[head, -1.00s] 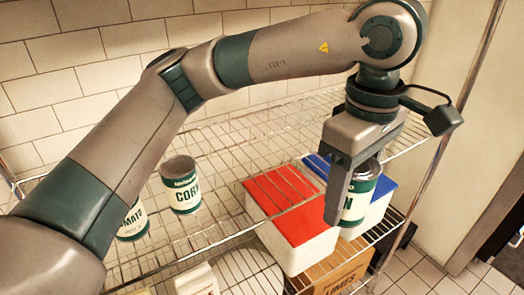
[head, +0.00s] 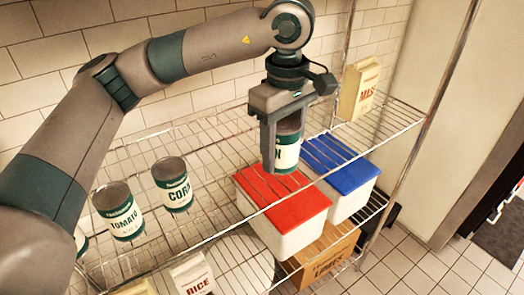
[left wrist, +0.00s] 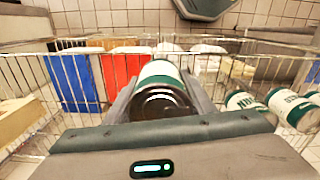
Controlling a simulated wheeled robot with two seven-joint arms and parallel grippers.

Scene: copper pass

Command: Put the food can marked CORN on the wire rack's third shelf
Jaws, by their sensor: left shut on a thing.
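My left gripper (head: 284,158) is shut on a can with a green-and-white label (head: 289,153). Only a final "N" of its lettering shows; a finger hides the rest. The can is upright, over the right-middle of the wire rack's upper visible shelf (head: 225,150); whether it touches the wires I cannot tell. The left wrist view shows its dark end (left wrist: 160,101) between the fingers. Another can, marked CORN (head: 173,187), stands on this shelf to the left, beside a TOMATO can (head: 119,213). My right gripper is not in view.
A MASA package (head: 359,92) stands at the shelf's back right. Red-lidded (head: 285,200) and blue-lidded (head: 343,167) bins sit below, with a LIMES box (head: 328,262) and a RICE package (head: 193,276). Wires between the cans and MASA look clear.

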